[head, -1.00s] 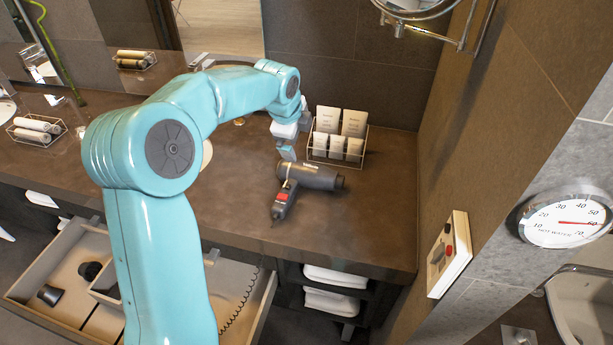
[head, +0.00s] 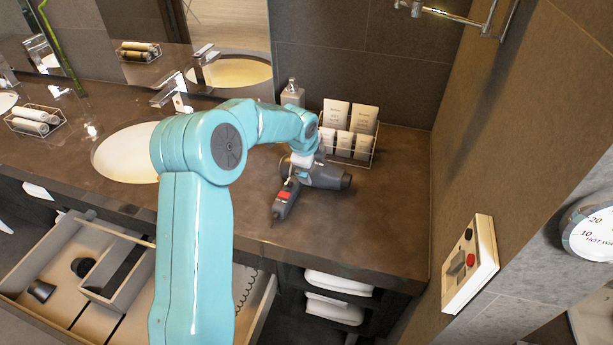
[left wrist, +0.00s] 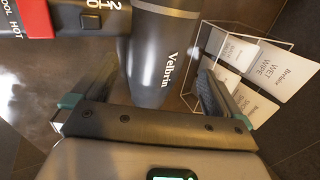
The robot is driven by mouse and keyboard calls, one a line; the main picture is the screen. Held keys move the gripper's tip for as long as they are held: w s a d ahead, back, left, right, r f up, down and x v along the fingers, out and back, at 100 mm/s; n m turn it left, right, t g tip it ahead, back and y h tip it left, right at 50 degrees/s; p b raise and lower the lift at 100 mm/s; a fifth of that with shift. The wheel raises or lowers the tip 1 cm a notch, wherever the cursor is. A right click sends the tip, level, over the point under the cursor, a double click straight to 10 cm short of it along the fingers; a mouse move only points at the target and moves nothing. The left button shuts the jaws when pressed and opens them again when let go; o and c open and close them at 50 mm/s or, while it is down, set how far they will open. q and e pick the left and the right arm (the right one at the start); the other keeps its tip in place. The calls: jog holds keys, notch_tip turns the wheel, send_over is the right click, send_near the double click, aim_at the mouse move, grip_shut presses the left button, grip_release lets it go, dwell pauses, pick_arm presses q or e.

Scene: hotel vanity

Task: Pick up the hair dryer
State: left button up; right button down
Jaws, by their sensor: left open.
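The hair dryer (head: 325,176) is dark grey and lies on the brown counter near its right end, its handle with a red switch pointing toward the front edge. My left gripper (head: 303,160) is at the dryer's back left part, mostly hidden behind my own wrist in the head view. In the left wrist view the dryer's barrel (left wrist: 158,60) lies between the two open fingers of my left gripper (left wrist: 150,100). The handle's red switch panel (left wrist: 35,18) shows at upper left. I cannot tell whether a finger touches the dryer. My right gripper is not in view.
A wire rack (head: 372,152) of white toiletry tubes stands close behind the dryer and beside one finger in the wrist view. A soap dispenser (head: 292,93) stands at the back. An open drawer (head: 60,285) juts out below the counter. The right wall carries a switch box (head: 470,262).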

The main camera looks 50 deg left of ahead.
aim_at(314, 171)
pick_arm(q)
jog(key=shift+f, duration=0.1)
jog(key=shift+f+p, duration=0.7)
jog(key=shift+f, duration=0.2)
jog(key=x, duration=0.3)
jog(key=shift+w+a+f, duration=0.1)
jog(key=shift+w+f, duration=0.05)
jog(key=shift+w, duration=0.2)
jog(key=shift+s+r, duration=0.35)
jog(key=shift+s, duration=0.05)
jog(key=c, duration=0.5)
jog(key=shift+w+f, duration=0.15)
jog(key=c, duration=0.9)
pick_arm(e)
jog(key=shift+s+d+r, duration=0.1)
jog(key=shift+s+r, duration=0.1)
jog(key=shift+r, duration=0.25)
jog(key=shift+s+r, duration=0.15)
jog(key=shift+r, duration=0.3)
